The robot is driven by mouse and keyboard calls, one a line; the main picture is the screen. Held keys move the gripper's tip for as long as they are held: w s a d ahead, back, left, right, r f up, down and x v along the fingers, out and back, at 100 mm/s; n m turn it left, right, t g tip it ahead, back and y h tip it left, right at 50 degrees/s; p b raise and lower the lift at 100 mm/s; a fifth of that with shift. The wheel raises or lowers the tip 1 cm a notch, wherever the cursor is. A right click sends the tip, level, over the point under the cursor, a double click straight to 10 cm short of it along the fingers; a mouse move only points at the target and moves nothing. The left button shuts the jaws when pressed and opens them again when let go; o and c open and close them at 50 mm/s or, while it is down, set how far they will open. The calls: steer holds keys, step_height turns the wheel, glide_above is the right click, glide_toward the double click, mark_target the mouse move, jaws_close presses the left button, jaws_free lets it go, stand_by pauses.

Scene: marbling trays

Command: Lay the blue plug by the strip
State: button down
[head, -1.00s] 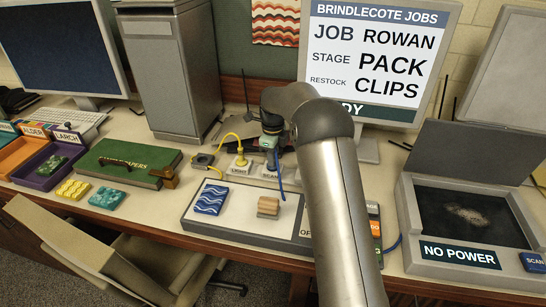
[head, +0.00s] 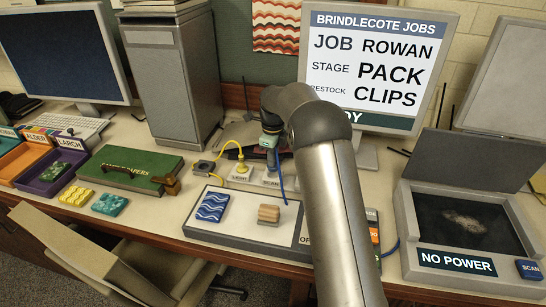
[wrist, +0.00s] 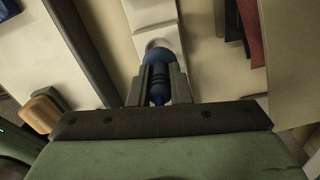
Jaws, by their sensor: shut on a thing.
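The blue plug (wrist: 154,57) is between the fingers of my gripper (wrist: 158,88) in the wrist view, and the gripper is shut on it. The plug's head points at a pale round socket on the white strip (wrist: 150,15). I cannot tell whether the plug is seated or just clear of it. In the head view the strip (head: 238,180) stands behind the grey-edged board, with "LAMP" and "SCAN" labels. A yellow plug (head: 241,168) stands at its lamp end. My gripper (head: 271,158) is over the scan end, and a blue cord (head: 281,180) hangs beside it.
A grey-edged board (head: 245,237) with a blue wave-patterned block (head: 212,206) and a wooden block (head: 268,213) lies in front. The scanner (head: 408,215), labelled "NO POWER", is at right. Bare desk shows left of the board.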

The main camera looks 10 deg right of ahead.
steer(key=s+d+r+b, duration=0.4)
steer(key=s+d, duration=0.6)
steer(key=s, duration=0.2)
steer(key=s+d+r+b, duration=0.3)
steer(key=s+d+b, duration=0.1)
steer(key=s+d, duration=0.7)
steer(key=w+d+f+p, duration=0.1)
steer(key=w+f, duration=0.2)
steer(key=w, duration=0.1)
steer(key=w+d+f+p, duration=0.1)
steer(key=w+d+f, duration=0.1)
steer(key=w+f, duration=0.1)
steer(key=w+d+f+p, duration=0.1)
steer(key=w+f, duration=0.2)
steer(key=w, duration=0.1)
steer(key=shift+w+d+f+p, duration=0.2)
steer(key=shift+w+d+p, duration=0.2)
steer(key=shift+f, duration=1.55)
